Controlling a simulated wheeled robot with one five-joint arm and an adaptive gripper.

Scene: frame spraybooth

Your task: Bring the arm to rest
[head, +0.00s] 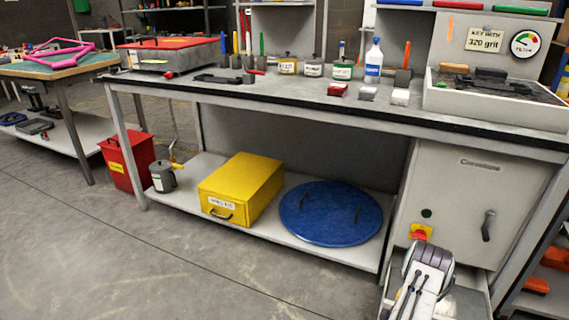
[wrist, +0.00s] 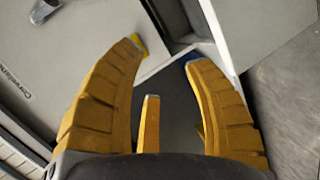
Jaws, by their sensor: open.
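My gripper (wrist: 165,60) shows in the wrist view with its yellow ribbed fingers spread apart and nothing between them. It faces the grey cabinet front (wrist: 75,75) and a pale upright post beside it. In the head view my arm stands at the lower right, in front of the grey cabinet (head: 475,185) under the bench. The gripper's fingers cannot be made out in the head view.
The workbench (head: 300,95) carries jars, a blue-labelled bottle (head: 374,62) and sanding blocks. Its lower shelf holds a yellow box (head: 240,185) and a blue round lid (head: 330,213). A red bin (head: 126,160) stands at the left. The floor (head: 130,250) in front is clear.

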